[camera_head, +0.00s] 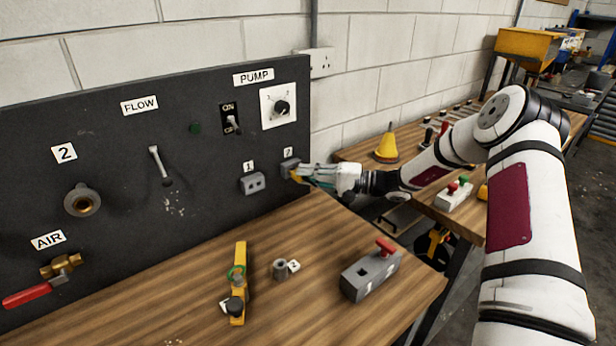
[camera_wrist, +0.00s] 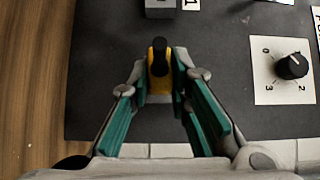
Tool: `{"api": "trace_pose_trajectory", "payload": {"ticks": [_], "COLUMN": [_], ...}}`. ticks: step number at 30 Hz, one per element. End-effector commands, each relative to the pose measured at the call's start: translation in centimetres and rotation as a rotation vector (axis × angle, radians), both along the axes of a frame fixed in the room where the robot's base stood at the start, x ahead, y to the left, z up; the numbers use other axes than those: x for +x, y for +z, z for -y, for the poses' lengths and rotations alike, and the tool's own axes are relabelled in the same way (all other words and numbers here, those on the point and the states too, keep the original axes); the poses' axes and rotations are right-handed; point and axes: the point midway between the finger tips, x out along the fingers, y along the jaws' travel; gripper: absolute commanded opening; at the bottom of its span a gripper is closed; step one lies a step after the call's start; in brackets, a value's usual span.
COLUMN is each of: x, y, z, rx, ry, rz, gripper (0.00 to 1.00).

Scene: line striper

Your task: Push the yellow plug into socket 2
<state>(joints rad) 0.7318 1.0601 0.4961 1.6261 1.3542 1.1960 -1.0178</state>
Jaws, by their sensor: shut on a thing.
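The yellow plug (camera_head: 296,177) is held at the tips of my gripper (camera_head: 306,174), right in front of grey socket 2 (camera_head: 288,165) on the black panel. In the wrist view, the yellow plug (camera_wrist: 152,72) with its black part lies between the green-padded fingers of my gripper (camera_wrist: 164,85). The plug and fingers hide socket 2 there. I cannot tell whether the plug's front is inside the socket or just short of it. Socket 1 (camera_head: 253,184) is empty, to the left and slightly lower; its grey box (camera_wrist: 160,8) shows at the wrist view's top edge.
The panel (camera_head: 120,205) carries a pump dial (camera_head: 281,107), an on/off switch (camera_head: 232,123), a flow lever (camera_head: 160,164) and a red-handled air valve (camera_head: 36,293). On the bench (camera_head: 200,300) lie a yellow tool (camera_head: 238,290), a small grey cylinder (camera_head: 280,270) and a grey block (camera_head: 370,275).

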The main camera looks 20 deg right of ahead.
Motion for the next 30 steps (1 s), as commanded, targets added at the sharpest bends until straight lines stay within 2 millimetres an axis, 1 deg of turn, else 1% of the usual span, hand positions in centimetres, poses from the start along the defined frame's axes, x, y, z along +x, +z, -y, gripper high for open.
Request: {"api": "trace_pose_trajectory", "payload": {"ticks": [10,26,27,29,30], "x": [0.1,1.2,1.2,1.2,1.2], "y": [0.0,0.0,0.0,0.0,0.1], "z": [0.0,-0.5,-0.5,-0.5,-0.5], "rx": [0.0,0.0,0.0,0.001,0.001], "ry": [0.0,0.0,-0.001,0.0,-0.001], "rz": [0.0,0.0,0.0,0.0,0.0], "gripper": [0.0,0.0,0.27,0.4,0.41]}}
